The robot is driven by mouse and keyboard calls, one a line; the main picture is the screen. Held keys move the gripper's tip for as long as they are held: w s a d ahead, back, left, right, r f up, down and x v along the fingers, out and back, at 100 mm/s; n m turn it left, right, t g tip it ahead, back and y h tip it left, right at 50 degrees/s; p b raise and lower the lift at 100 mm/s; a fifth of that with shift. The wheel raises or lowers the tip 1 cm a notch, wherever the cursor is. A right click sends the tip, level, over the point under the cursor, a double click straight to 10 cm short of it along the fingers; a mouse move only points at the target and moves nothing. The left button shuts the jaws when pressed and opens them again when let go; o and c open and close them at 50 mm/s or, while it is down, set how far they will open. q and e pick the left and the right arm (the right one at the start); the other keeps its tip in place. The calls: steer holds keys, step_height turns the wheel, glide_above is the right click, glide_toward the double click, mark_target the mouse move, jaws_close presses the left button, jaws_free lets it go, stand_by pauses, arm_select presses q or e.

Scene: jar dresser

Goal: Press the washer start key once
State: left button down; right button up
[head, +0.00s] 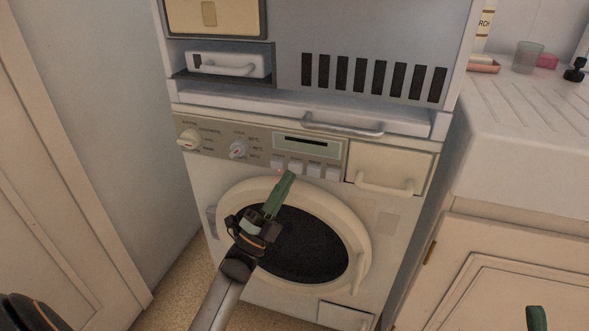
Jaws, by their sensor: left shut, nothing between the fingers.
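The white washer (195,170) stands under a grey unit, its round door (356,235) shut. On its control panel a row of small white keys (314,170) sits below a dark display (306,143). The key labels are too small to read, so I cannot tell which is the start key. A tiny reddish spot shows near the leftmost key (277,165). My left gripper (289,176), with green fingers, is shut and empty, its tips just below the left keys. I cannot tell whether they touch.
Two dials (237,149) sit left of the display. A closed drawer with a handle (385,184) is to the right of the keys. A long handle (343,126) juts out above the panel. A sink counter (520,130) is at the right, a wall at the left.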

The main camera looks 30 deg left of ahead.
arm_select(q)
steer(key=shift+w, duration=0.15)
steer(key=shift+w+a+h, duration=0.1)
steer(key=shift+w+h, duration=0.15)
steer(key=shift+h, duration=0.05)
steer(key=shift+w+a+b, duration=0.1)
steer(key=shift+w+b, duration=0.25)
steer(key=shift+b, duration=0.15)
stand_by(0.4)
stand_by(0.3)
steer(key=shift+s+d+p, duration=0.2)
steer(key=shift+s+p, duration=0.25)
steer(key=shift+s, duration=0.3)
steer(key=shift+s, duration=0.1)
steer(key=s+p, duration=0.1)
steer(key=s, duration=0.1)
steer(key=s+d+p, duration=0.1)
steer(key=s, duration=0.1)
steer(key=shift+s+d, duration=0.1)
steer(key=shift+s, duration=0.25)
